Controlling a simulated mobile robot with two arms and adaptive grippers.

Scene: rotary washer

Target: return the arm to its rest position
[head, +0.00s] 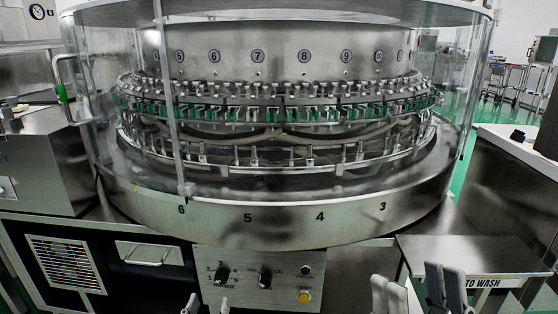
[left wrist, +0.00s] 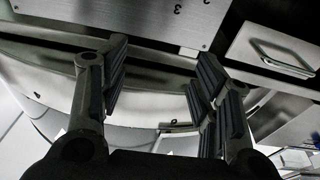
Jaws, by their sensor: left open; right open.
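My right gripper (head: 418,290) is at the bottom right of the head view. Its fingers stand apart, pointing up, with nothing seen between them. It is in front of the shelf marked "TO WASH" (head: 460,250). Both forearms are out of the head view.
The round rotary washer (head: 285,215) with clear walls fills the middle. Below it are the control panel (head: 235,271) with knobs and a yellow button, and a drawer handle (head: 142,253). Steel cabinets (head: 45,165) flank the left. A white-topped counter (head: 515,145) stands at right.

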